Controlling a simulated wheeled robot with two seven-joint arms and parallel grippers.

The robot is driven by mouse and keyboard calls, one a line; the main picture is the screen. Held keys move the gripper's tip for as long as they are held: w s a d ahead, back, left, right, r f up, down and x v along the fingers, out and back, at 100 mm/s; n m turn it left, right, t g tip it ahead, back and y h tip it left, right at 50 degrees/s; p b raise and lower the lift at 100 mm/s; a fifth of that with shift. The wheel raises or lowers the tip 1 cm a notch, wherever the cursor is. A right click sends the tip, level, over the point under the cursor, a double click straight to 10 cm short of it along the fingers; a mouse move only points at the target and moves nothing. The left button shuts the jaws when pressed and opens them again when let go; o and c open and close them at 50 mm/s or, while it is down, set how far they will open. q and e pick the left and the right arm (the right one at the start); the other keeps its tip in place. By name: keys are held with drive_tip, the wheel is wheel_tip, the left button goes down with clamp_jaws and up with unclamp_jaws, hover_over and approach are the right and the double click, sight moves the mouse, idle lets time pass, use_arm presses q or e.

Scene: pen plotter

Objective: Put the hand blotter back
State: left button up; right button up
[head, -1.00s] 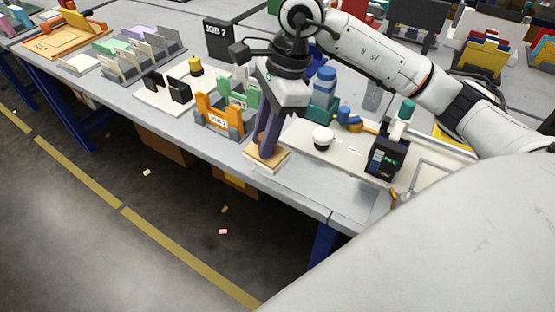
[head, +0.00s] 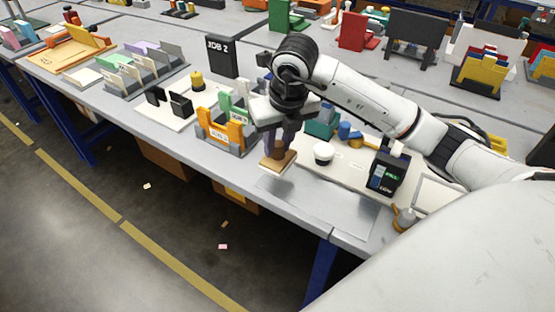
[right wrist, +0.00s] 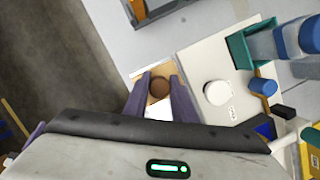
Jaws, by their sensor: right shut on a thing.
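The hand blotter (head: 279,163) is a small wooden block with a brown round knob and a pale base. My right gripper (head: 280,143) comes down from above and is shut on its knob. In the right wrist view the brown knob (right wrist: 160,88) sits between the purple fingers, with the wooden block under it. The blotter is over the bench's front part, beside the left end of a cream board (head: 345,163). I cannot tell whether its base touches the surface or hangs just above it. My left gripper is not in view.
An orange and grey rack (head: 225,132) stands left of the blotter. A white round pot (head: 323,153), a teal block (head: 322,122) and a black device with a screen (head: 387,170) stand to the right. A bare metal sheet (head: 325,207) lies at the front edge.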

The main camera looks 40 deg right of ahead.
sight(277, 158)
drive_tip(key=shift+f, duration=2.25)
drive_tip(key=shift+f, duration=0.2)
drive_tip(key=o, duration=1)
drive_tip(key=shift+r, duration=0.1)
